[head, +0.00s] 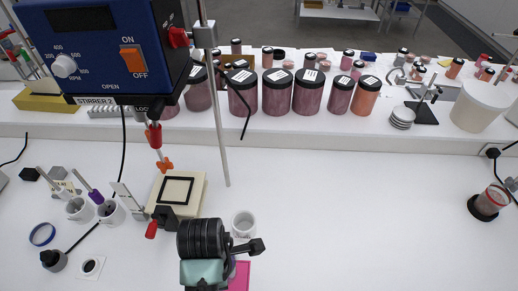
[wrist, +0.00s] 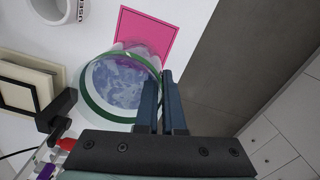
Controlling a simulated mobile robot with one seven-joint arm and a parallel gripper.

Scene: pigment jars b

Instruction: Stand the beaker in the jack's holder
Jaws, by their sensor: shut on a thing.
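In the wrist view a clear beaker (wrist: 118,88) with a green band is tilted in the picture. My gripper (wrist: 160,82) is shut on its wall at the right side. The beaker is hidden behind my arm in the head view. The jack's cream top (head: 199,203) carries a black square frame, which looks like the holder (head: 178,177) and looks empty. A black clamp and red knob (head: 151,230) sit at its front. In the wrist view part of the jack (wrist: 8,72) shows at the left, apart from the beaker.
A pink mat (head: 240,275) lies by my gripper. A white cup (head: 243,223) stands between it and the jack. A blue stirrer (head: 110,45) with its rod (head: 216,110) overhangs the jack. White pots (head: 110,213) stand left. The bench's right middle is clear.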

